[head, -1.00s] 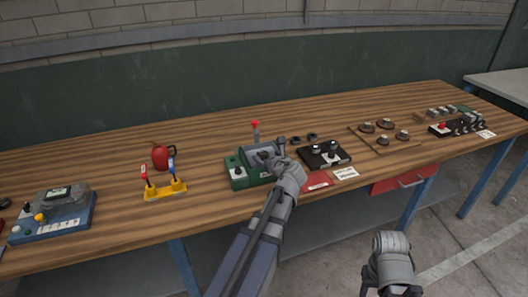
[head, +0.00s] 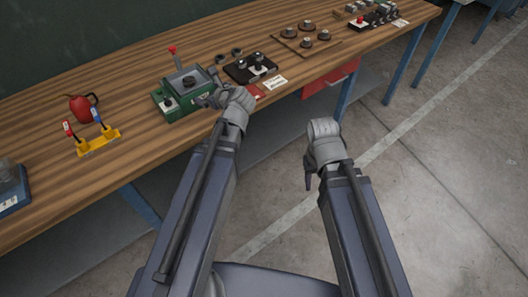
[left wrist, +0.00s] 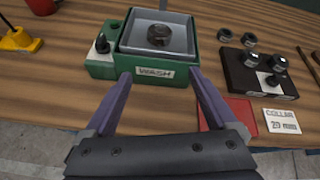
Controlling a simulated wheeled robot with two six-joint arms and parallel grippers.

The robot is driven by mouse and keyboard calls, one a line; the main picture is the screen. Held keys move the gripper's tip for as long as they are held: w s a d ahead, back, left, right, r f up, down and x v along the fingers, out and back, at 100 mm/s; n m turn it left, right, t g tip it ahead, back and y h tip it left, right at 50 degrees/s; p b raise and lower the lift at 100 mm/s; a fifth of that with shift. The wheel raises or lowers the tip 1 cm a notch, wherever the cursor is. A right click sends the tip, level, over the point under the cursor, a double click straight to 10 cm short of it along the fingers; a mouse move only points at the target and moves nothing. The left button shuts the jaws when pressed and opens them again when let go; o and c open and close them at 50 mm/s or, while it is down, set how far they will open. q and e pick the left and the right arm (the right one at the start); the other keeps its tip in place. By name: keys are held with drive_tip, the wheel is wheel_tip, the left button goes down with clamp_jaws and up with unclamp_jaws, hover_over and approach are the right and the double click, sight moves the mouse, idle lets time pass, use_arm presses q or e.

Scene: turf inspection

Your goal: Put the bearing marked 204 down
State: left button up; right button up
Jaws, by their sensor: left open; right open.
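A dark ring-shaped bearing (left wrist: 160,36) sits in the grey tray of the green wash unit (left wrist: 101,62) labelled WASH. It also shows in the head view (head: 189,82), inside the green unit (head: 168,107). I cannot read any number on it. My left gripper (left wrist: 160,78) is open and empty, its fingers pointing at the unit's front, apart from the bearing. In the head view my left gripper (head: 207,100) is at the unit's front right. My right gripper (head: 309,182) hangs over the floor, open, well away from the table.
Two dark rings (left wrist: 237,38) lie on the wood right of the wash unit. A black block (left wrist: 252,82) with several parts stands beside them, near a COLLAR 20 mm card (left wrist: 281,121) and a red mat (left wrist: 232,112). A yellow stand (head: 99,143) and red jug (head: 82,108) are left.

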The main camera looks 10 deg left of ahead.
use_arm(q)
drive_tip(key=s+d+f+n+g+h, duration=0.2)
drive_tip(key=s+d+f+n, duration=0.1)
drive_tip(key=s+d+n, duration=0.3)
drive_tip(key=s+d+f+n+g+h, duration=0.3)
drive_tip(key=s+d+n, duration=0.3)
drive_tip(key=d, duration=0.5)
drive_tip(key=s+d+f+n+g+h, duration=0.3)
drive_tip(key=s+d+f+n, duration=0.2)
drive_tip(key=d, duration=0.4)
drive_tip(key=s+n, duration=0.1)
drive_tip(key=n, duration=0.1)
drive_tip(key=shift+s+f+n, duration=0.25)
drive_tip(key=shift+s+n, duration=0.05)
drive_tip(key=shift+s, duration=0.1)
